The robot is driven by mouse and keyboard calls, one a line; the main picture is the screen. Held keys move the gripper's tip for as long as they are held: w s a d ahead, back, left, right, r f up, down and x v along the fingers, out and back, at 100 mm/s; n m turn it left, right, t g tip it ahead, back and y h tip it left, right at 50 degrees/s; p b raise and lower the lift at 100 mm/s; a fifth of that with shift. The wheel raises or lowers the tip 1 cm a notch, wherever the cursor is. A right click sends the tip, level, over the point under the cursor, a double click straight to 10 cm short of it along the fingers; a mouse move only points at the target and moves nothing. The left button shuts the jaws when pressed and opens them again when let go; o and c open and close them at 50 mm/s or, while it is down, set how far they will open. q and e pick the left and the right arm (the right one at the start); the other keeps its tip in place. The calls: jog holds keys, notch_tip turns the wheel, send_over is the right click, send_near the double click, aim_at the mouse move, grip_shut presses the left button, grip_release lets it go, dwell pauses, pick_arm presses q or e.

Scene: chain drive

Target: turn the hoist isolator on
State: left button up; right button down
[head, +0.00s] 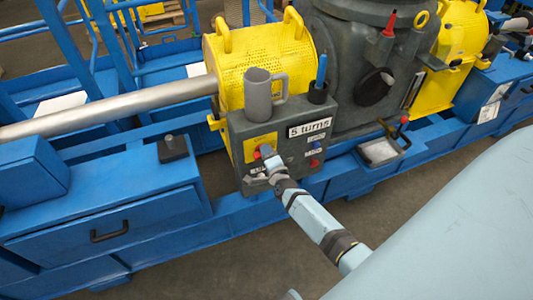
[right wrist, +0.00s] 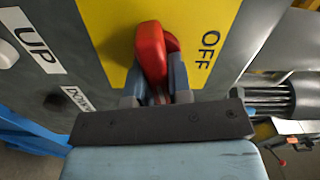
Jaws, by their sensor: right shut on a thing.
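The hoist isolator is a red handle (right wrist: 150,55) on a yellow plate (right wrist: 108,22) with the word OFF (right wrist: 208,48) beside it, at the right in the right wrist view. No ON mark shows there. In the head view the yellow plate (head: 261,142) is on the front of a grey control box, and a bit of the red handle (head: 257,155) shows. My right gripper (head: 268,155) is at the plate. In the right wrist view its fingers (right wrist: 158,85) are shut on the red handle, one on each side. My left gripper is not in view.
The grey box (head: 238,124) carries a "5 turns" label (head: 310,128), a grey mug (head: 258,98) and a dark cup (head: 318,94) holding a blue-handled tool. UP (right wrist: 38,42) and DOWN labels lie beside the isolator. A blue drawer bench (head: 105,222) stands at left.

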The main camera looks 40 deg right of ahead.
jog(key=shift+m, duration=0.7)
jog(key=shift+w+m+b, duration=0.1)
jog(key=shift+m+b, duration=0.35)
jog(key=shift+m, duration=0.05)
jog(key=c, duration=1)
grip_release()
jog(key=shift+c, duration=0.2)
jog(key=v, duration=1.3)
jog(key=shift+s+a, duration=0.15)
jog(key=shift+s, duration=0.2)
